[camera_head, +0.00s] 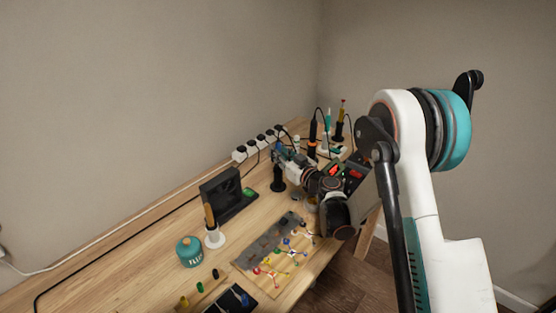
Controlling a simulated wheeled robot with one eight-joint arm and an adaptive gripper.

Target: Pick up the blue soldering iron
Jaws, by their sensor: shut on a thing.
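The blue soldering iron (278,150) shows only as a small blue part at my gripper, near the back of the workbench. My gripper (283,157) reaches in from the right and is shut on it. The fingers hide most of the iron. A black stand (278,182) is directly below the gripper. I cannot tell whether the iron's tip is inside the stand or clear of it.
A power strip (260,144) runs along the wall. Other irons in stands (312,130) are at the back right. A black fan box (220,190), a brown-handled iron in a white stand (210,222), a teal flux jar (189,251) and a board with coloured parts (262,245) occupy the front.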

